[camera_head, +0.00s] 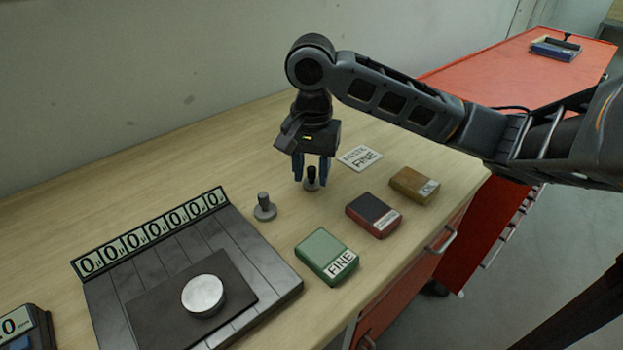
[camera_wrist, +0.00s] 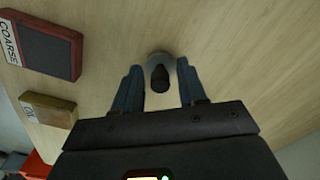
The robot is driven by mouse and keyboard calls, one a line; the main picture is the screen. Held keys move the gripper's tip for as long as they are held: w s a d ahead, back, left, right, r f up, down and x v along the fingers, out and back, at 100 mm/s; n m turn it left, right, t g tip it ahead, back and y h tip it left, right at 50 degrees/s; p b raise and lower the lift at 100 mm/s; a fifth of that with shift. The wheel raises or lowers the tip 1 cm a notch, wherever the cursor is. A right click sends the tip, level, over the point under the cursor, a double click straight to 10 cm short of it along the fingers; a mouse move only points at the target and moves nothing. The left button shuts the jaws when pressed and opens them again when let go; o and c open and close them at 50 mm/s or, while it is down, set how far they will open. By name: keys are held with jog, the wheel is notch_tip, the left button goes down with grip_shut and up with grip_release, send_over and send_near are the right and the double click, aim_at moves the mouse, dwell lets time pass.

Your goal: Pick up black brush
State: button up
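A small upright piece with a black handle (camera_head: 311,173) and a round grey base stands on the wooden bench; it looks like the black brush. It also shows in the wrist view, handle (camera_wrist: 160,78) towards me. My gripper (camera_head: 311,181) points down over it, one finger on each side of the handle. In the wrist view my gripper (camera_wrist: 159,72) is open, with a gap between each finger and the handle. The base is partly hidden by the handle and the fingers.
A similar grey-handled piece (camera_head: 264,207) stands to the left. Green (camera_head: 326,254), red (camera_head: 373,214) and brown (camera_head: 414,185) blocks and a white card (camera_head: 360,158) lie nearby. A grey plate with number tiles (camera_head: 270,280) is front left. A red cabinet (camera_head: 480,75) stands behind right.

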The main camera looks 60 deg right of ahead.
aim_at(311, 168)
grip_shut()
jog(key=shift+r, duration=0.2)
jog(key=shift+r, duration=0.2)
notch_tip(311, 168, up, 3)
jog(key=shift+r, duration=0.15)
jog(key=s+d+r, duration=0.7)
jog(key=s, duration=0.2)
jog(key=shift+d+b, duration=0.15)
jog(key=shift+b, duration=0.2)
